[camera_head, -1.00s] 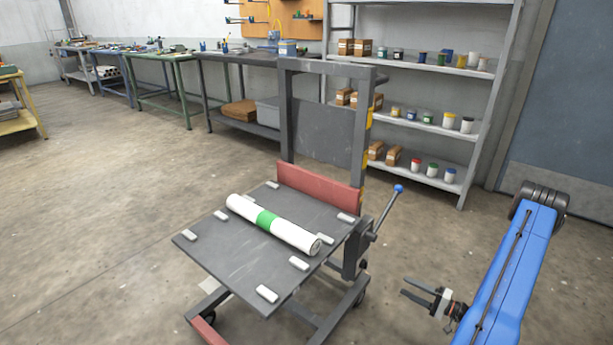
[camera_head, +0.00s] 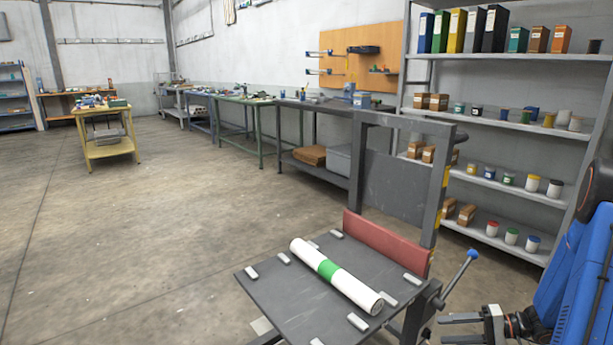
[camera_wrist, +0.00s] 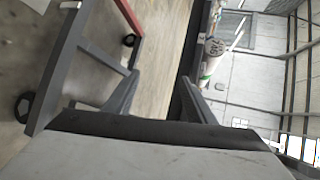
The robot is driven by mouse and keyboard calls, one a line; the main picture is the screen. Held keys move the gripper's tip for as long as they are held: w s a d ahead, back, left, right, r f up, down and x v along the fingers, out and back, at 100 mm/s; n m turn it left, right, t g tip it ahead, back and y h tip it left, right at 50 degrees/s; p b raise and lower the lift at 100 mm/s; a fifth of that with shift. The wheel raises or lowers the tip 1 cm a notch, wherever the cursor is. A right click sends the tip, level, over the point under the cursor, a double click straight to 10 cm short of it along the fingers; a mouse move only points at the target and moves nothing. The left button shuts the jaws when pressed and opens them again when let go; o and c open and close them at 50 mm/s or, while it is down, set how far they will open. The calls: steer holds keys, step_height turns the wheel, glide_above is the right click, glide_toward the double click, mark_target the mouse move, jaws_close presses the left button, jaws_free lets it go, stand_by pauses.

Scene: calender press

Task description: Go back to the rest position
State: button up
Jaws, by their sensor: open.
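My gripper (camera_head: 448,330) is at the lower right of the head view, partly cut off by the bottom edge. Its two fingers are apart with nothing between them. It is to the right of the lift cart's dark plate (camera_head: 290,294). A white roll with a green band (camera_head: 330,271) lies on that plate, apart from my gripper. The end of the roll (camera_wrist: 213,48) also shows in the wrist view, beyond my fingers (camera_wrist: 155,98).
The cart's lever with a blue knob (camera_head: 473,255) stands near my gripper. A grey shelf (camera_head: 520,128) with jars and boxes is behind. Workbenches (camera_head: 300,105) line the wall, and a yellow table (camera_head: 108,150) stands at left. The floor at left is clear.

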steer(key=s+a+r+n+g+h, duration=0.3)
steer(key=s+a+r+g+h, duration=0.25)
steer(key=s+a+r, duration=0.75)
steer(key=s+a+r+n+t+h, duration=0.1)
steer(key=s+r+t+h, duration=0.5)
steer(key=s+r, duration=0.6)
steer(key=shift+s+r+h, duration=0.15)
steer(key=shift+s+h, duration=0.35)
steer(key=shift+h, duration=0.65)
